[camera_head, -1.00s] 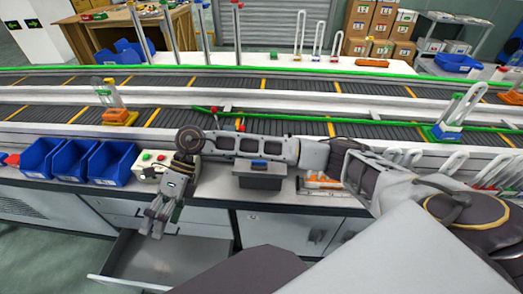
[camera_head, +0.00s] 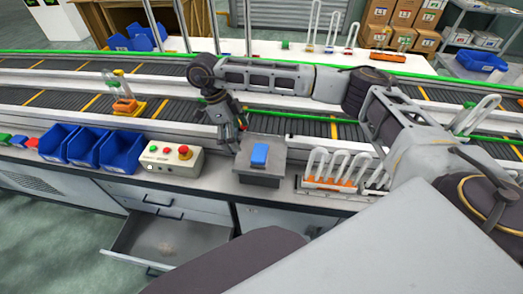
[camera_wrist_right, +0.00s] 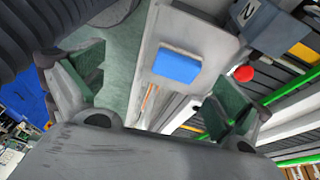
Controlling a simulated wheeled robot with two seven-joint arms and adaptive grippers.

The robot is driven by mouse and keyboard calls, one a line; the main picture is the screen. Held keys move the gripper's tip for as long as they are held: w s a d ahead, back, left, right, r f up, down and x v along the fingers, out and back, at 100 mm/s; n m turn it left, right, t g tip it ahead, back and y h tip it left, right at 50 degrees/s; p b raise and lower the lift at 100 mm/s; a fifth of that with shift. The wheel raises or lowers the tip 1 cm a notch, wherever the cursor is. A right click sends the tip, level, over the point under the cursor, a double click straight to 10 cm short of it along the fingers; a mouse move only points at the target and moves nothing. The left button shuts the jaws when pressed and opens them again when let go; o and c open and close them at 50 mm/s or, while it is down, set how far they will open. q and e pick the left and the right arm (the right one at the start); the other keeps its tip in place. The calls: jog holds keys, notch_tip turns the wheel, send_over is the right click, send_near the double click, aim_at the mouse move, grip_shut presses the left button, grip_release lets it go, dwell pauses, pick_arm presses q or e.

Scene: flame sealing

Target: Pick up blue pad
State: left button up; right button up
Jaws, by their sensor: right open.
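The blue pad (camera_head: 259,155) lies flat on top of a grey box-shaped stand (camera_head: 261,176) on the workbench. It also shows in the right wrist view (camera_wrist_right: 177,66), between and beyond the fingers. My right gripper (camera_head: 234,140) is raised just left of and behind the pad in the head view. Its fingers are spread apart in the right wrist view (camera_wrist_right: 158,100), with nothing held between them. The pad and the gripper look apart. My left gripper is not seen.
A control box (camera_head: 170,158) with a red button stands left of the stand. Blue bins (camera_head: 122,152) are further left. A rack of white loops with orange bases (camera_head: 335,184) stands to the right. An open drawer (camera_head: 165,240) juts out below. The conveyor (camera_head: 60,97) runs behind.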

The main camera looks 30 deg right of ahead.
jog(key=shift+h, duration=0.6)
jog(key=d+r, duration=0.1)
jog(key=w+d+r, duration=0.1)
jog(key=d, duration=0.1)
jog(key=shift+w+d+r, duration=0.1)
jog(key=shift+r, duration=0.05)
send_near(260, 152)
jog(key=shift+s+x, duration=0.15)
jog(key=shift+x, duration=1.05)
jog(key=shift+s+x, duration=0.15)
jog(key=shift+x, duration=1.1)
jog(key=shift+r, duration=0.1)
jog(key=shift+w+p+x, duration=0.15)
jog(key=shift+p+x, duration=0.2)
jog(key=shift+x, duration=0.95)
jog(key=shift+w+p+x, duration=0.15)
jog(key=shift+p+x, duration=0.2)
jog(key=shift+x, duration=0.95)
